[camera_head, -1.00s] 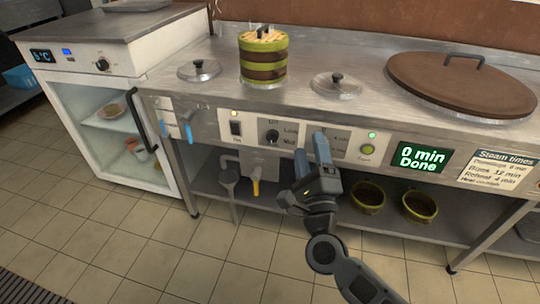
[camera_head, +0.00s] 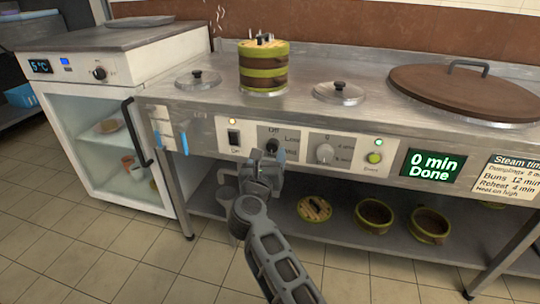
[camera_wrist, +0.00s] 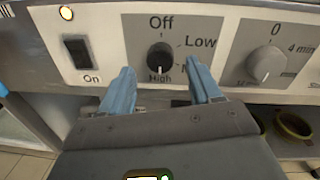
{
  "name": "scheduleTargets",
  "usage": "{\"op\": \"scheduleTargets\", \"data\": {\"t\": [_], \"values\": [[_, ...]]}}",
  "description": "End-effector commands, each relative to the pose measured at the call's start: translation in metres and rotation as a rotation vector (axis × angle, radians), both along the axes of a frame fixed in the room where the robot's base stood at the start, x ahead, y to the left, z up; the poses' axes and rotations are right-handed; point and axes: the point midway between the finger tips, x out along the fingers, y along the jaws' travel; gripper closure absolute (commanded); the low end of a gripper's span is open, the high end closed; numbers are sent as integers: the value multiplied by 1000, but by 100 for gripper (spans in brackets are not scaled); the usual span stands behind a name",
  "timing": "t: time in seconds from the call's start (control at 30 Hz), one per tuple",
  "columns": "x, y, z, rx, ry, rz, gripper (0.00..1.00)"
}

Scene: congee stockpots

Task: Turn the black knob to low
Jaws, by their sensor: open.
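The black knob (camera_head: 272,146) is on the steel front panel, between the labels Off, Low, Med and High; it also shows in the wrist view (camera_wrist: 160,57). A pale mark on its lower face appears to point down toward High. My gripper (camera_head: 268,156) is in front of this knob. In the wrist view, the two blue fingers of my gripper (camera_wrist: 159,70) are spread wide, to the left and right of the knob's lower part. I see gaps between knob and fingers and no clear contact. The Med label is partly hidden by the right finger.
A black rocker switch (camera_wrist: 79,53) marked On is left of the knob. A grey timer knob (camera_wrist: 266,64) is to the right, then a green button (camera_head: 375,157) and a display (camera_head: 432,164) reading "0 min Done". Baskets (camera_head: 375,214) stand on the shelf below.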

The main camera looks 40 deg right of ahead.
Motion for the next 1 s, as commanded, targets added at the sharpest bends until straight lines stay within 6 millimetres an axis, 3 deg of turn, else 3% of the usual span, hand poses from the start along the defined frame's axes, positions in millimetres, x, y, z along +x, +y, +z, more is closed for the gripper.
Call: {"op": "scheduleTargets", "data": {"t": [0.2,0.53,1.0], "values": [[14,-16,-1,-1,1,0,37],[16,-18,0,-1,2,1,38],[16,-18,0,-3,2,1,83]]}}
